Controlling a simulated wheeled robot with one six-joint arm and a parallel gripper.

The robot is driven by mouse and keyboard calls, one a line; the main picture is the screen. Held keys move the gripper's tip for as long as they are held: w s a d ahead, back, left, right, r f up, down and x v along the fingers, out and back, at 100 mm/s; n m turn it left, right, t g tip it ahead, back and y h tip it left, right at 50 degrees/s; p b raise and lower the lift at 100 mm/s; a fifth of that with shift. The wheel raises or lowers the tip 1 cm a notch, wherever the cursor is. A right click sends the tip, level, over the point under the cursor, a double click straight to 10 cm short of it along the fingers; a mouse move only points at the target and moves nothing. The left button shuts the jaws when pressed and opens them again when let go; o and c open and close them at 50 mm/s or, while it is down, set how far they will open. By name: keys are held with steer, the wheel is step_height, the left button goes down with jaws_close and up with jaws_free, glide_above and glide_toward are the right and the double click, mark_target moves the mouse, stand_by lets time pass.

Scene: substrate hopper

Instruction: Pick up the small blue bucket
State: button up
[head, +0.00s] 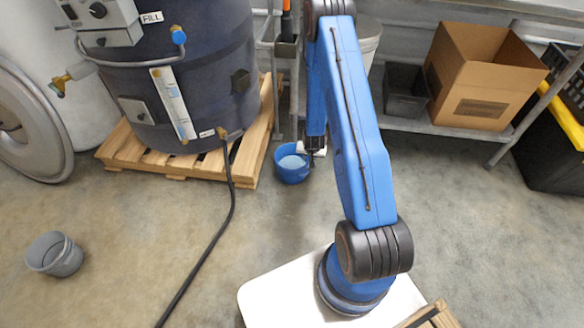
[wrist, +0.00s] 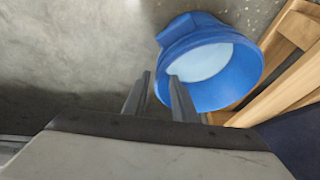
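The small blue bucket (head: 290,178) stands upright on the floor at the front right corner of the wooden pallet. Its inside looks pale. My gripper (head: 314,155) is at the bucket's right rim in the head view, small and partly hidden by my arm. In the wrist view the bucket (wrist: 238,78) fills the upper right, and my gripper (wrist: 160,78) has its two fingers apart. The right finger overlaps the bucket's opening and the left finger is over the floor outside it. I cannot tell whether the fingers touch the rim.
The wooden pallet (head: 250,165) under a dark hopper (head: 200,60) is close beside the bucket. A black hose (head: 215,235) crosses the floor. A grey bucket (head: 57,262) stands at the left. A shelf with a cardboard box (head: 480,90) is at the right.

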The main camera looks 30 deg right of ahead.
steer(key=x, duration=0.5)
steer(key=shift+a, duration=0.1)
jaws_close()
stand_by(1.3)
